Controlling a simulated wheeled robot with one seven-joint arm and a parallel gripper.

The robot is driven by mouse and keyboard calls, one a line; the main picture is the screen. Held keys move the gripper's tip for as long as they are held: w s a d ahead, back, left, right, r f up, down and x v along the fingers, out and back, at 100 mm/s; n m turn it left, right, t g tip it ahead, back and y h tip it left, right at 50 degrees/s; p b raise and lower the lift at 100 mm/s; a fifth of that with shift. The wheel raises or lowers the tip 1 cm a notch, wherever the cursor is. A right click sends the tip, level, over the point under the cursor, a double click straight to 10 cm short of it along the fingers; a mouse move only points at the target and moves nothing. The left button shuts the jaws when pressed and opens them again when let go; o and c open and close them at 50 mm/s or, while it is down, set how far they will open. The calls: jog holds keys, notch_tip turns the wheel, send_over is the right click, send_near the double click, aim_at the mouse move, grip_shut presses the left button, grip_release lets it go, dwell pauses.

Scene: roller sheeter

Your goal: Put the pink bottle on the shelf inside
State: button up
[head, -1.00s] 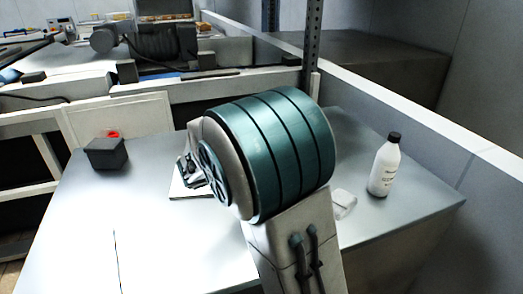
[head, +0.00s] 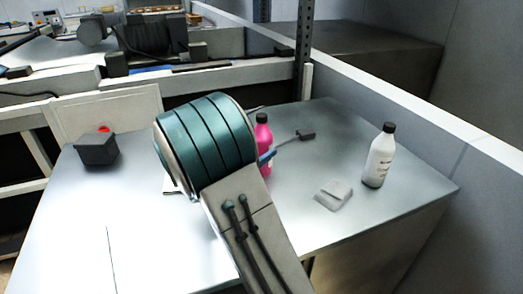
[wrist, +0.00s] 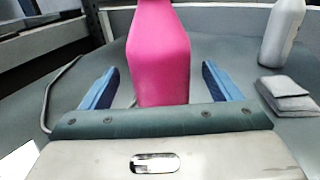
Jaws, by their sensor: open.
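The pink bottle (head: 264,132) with a black cap stands upright on the grey table (head: 330,235), partly hidden behind my arm in the head view. In the wrist view the pink bottle (wrist: 159,55) is close and central, its top cut off by the frame. My gripper (wrist: 160,72) is open, with one blue finger on each side of the bottle and a gap on both sides. In the head view only a blue finger shows beside the bottle. I cannot tell which surface is the shelf inside.
A white bottle (head: 380,156) with a black cap stands to the right, near a small grey packet (head: 334,194). A thin tool with a dark end (head: 305,135) lies behind. A black box (head: 97,149) sits at the left. A dark post (head: 304,50) and low wall (head: 400,100) border the table.

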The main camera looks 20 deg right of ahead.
aim_at(266, 130)
jog(key=x, duration=0.5)
jog(key=shift+c, duration=0.3)
jog(key=c, duration=1.5)
jog(key=shift+r, duration=0.6)
notch_tip(266, 130, up, 3)
jog(key=shift+f, duration=0.15)
jog(key=s+d+r, duration=0.6)
jog(key=s+r, duration=0.1)
jog(key=s, duration=0.2)
jog(key=shift+s+d, duration=0.25)
jog(key=shift+d, duration=0.15)
